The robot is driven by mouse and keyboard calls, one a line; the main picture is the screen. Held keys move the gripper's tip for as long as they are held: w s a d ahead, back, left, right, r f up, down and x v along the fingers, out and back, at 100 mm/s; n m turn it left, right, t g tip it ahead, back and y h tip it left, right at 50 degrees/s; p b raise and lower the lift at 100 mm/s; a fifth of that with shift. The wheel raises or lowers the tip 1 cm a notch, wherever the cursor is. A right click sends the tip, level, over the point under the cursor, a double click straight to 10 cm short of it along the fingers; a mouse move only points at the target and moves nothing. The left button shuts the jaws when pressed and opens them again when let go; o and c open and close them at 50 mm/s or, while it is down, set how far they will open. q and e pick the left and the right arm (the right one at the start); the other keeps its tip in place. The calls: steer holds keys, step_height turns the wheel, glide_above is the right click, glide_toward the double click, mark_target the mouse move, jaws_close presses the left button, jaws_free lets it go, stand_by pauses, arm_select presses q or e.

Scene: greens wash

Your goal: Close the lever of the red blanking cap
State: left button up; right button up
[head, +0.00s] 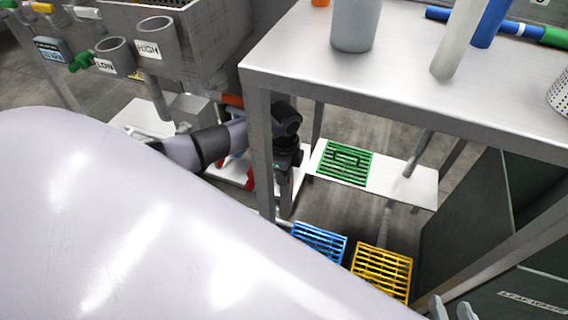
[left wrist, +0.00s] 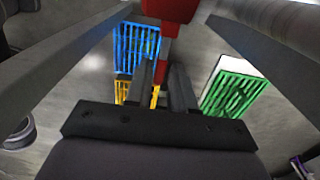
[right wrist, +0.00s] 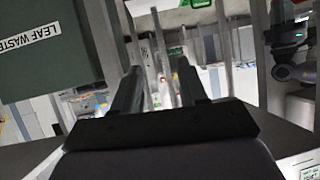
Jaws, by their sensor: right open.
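The red blanking cap (left wrist: 170,10) is at the top of the left wrist view, with its red lever (left wrist: 163,52) reaching down between my left fingers. In the head view, a red part (head: 250,178) shows beside my left gripper (head: 284,180), which is low behind the table leg. My left gripper in its wrist view (left wrist: 163,85) has a finger on either side of the lever; whether they touch it is unclear. My right gripper (head: 452,309) is open and empty at the lower right; its fingers also show apart in the right wrist view (right wrist: 158,72).
A steel table (head: 300,75) and its leg (head: 260,150) stand close to my left arm. Below are a green grate (head: 343,162), a blue grate (head: 320,243) and a yellow grate (head: 381,272). A dark leaf waste bin (head: 530,285) is near my right gripper.

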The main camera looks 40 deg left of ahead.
arm_select(q)
jaws_close()
steer(key=shift+s, duration=0.1)
arm_select(e)
steer(key=shift+r, duration=0.15)
arm_select(q)
steer(key=s+m+p, duration=0.1)
steer(key=m+p, duration=0.1)
steer(key=m, duration=0.2)
steer(key=s+a+m+p, duration=0.1)
steer(key=s+m+p, duration=0.1)
steer(key=m, duration=0.2)
steer(key=s+m+p, duration=0.1)
steer(key=m+p, duration=0.1)
steer(key=m, duration=0.3)
steer(key=shift+s+a, duration=0.3)
steer(key=shift+s, duration=0.05)
arm_select(e)
steer(key=shift+m+g+h, duration=0.5)
steer(key=shift+g+h, duration=0.1)
steer(key=shift+h, duration=0.3)
steer(key=d, duration=0.1)
steer(key=s+d+f, duration=0.1)
steer(key=d, duration=0.1)
steer(key=s+d+f, duration=0.1)
steer(key=shift+d, duration=0.15)
steer(key=shift+r, duration=0.1)
